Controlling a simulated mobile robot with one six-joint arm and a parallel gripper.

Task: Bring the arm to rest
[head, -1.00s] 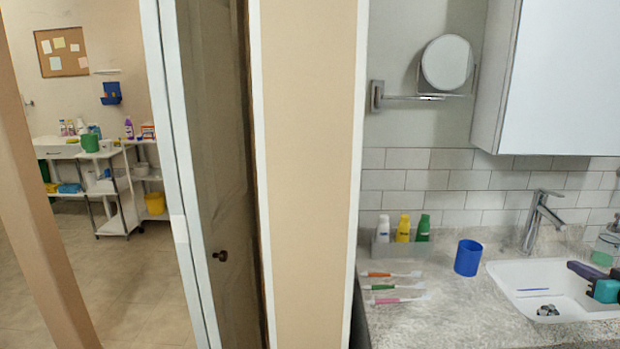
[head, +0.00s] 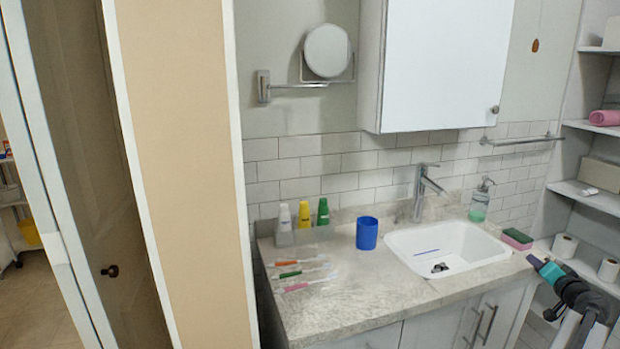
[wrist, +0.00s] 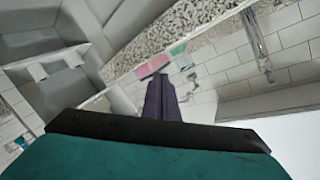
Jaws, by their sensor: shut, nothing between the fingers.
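My gripper (head: 533,261) is at the right in the head view, in front of the counter's right end and the shelves. Its fingers are shut and empty. In the wrist view the dark purple fingers (wrist: 160,95) lie together and point up the picture, past the teal gripper body (wrist: 150,157). My arm runs down to the right and leaves the head view at the lower edge.
The counter (head: 350,305) holds a sink (head: 405,262), blue cup (head: 367,233), several toothbrushes, bottles and a sponge (head: 517,238). Shelves (head: 590,192) with a pink towel (head: 604,117) and paper rolls (head: 564,246) stand at the right. A wall end (head: 180,150) and door (head: 85,150) are left.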

